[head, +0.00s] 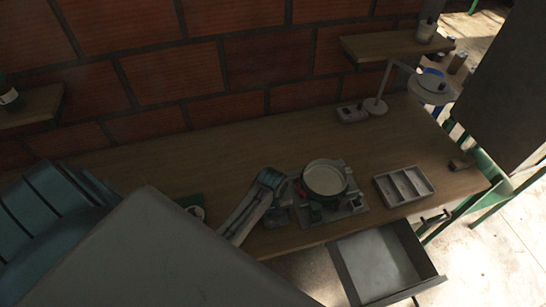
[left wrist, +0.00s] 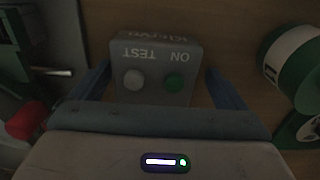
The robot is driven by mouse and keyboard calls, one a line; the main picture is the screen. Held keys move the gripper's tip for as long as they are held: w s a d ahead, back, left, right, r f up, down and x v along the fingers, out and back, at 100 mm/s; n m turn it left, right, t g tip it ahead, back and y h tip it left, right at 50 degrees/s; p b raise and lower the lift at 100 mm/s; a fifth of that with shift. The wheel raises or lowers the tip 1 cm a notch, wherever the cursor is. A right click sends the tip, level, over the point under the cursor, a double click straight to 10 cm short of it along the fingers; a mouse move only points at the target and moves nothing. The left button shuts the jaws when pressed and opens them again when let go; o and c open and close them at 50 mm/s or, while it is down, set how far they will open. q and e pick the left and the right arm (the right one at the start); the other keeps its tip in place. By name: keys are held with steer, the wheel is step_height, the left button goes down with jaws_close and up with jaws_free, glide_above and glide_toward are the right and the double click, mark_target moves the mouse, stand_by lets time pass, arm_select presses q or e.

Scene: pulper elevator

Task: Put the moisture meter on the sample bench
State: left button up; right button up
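The moisture meter is a small grey box (left wrist: 160,78) with ON and TEST labels, one green and one pale button, seen in the left wrist view. In the head view the meter (head: 279,215) shows as a grey block on the wooden bench (head: 150,160), just left of a round-pan scale, partly hidden by my arm. My left gripper (left wrist: 157,68) has a finger on each side of the meter, with narrow gaps showing; it looks open. In the head view the gripper (head: 271,184) is just above and behind the meter. My right gripper is not in view.
The pan scale (head: 325,180) stands close on the right. A green-and-white roll (left wrist: 290,60) is on the other side. A compartment tray (head: 404,185), a lamp (head: 430,86) and a small grey box (head: 352,114) are farther right. A drawer (head: 380,262) hangs open in front.

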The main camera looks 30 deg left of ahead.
arm_select(q)
steer(key=shift+w, duration=0.1)
steer(key=shift+w+r, duration=0.1)
steer(key=shift+r, duration=0.2)
step_height(320, 180, up, 12)
steer(key=b, duration=0.2)
steer(key=shift+f+b, duration=0.25)
steer(key=shift+b, duration=0.1)
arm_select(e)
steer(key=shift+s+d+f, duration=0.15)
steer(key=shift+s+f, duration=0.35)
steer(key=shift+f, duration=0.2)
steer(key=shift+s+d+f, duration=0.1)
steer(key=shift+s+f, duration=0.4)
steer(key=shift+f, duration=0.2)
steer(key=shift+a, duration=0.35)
arm_select(q)
steer(key=shift+f, duration=0.1)
